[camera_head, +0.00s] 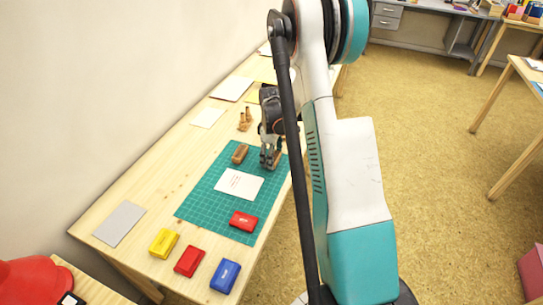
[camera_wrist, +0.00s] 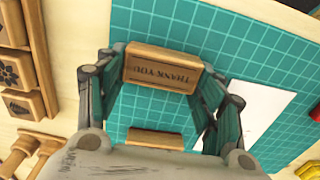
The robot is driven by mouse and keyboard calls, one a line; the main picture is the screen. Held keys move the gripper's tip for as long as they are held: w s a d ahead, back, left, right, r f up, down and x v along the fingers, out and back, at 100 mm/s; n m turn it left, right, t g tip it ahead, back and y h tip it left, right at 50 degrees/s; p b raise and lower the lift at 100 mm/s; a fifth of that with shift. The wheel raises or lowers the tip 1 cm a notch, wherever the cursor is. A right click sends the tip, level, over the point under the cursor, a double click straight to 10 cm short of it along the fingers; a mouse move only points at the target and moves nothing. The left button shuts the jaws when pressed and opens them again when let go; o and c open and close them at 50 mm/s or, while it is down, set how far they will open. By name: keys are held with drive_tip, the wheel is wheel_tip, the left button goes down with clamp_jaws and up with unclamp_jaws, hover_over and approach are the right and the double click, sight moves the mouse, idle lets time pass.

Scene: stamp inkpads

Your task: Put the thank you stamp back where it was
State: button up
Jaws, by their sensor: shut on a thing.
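The thank you stamp (camera_wrist: 160,68) is a wooden block with "THANK YOU" on the side facing the wrist camera. My gripper (camera_head: 270,160) is shut on it, with one finger at each end of the block in the wrist view. The held stamp is over the green cutting mat (camera_head: 205,195), near its far right edge in the head view. I cannot tell whether it touches the mat. A second wooden stamp block (camera_head: 240,153) lies on the mat to the left of my gripper; a wooden block also shows below the held stamp in the wrist view (camera_wrist: 155,140).
A white card (camera_head: 239,184) with faint red marks and a red inkpad (camera_head: 243,221) lie on the mat. Yellow (camera_head: 164,242), red (camera_head: 189,261) and blue (camera_head: 225,275) inkpads stand in front. Wooden handled pieces (camera_head: 245,118) and picture stamps (camera_wrist: 12,70) are nearby.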

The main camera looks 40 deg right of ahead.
drive_tip(key=o, duration=0.9)
drive_tip(key=shift+f, duration=0.1)
wheel_tip(320, 180, up, 12)
drive_tip(key=p, duration=0.4)
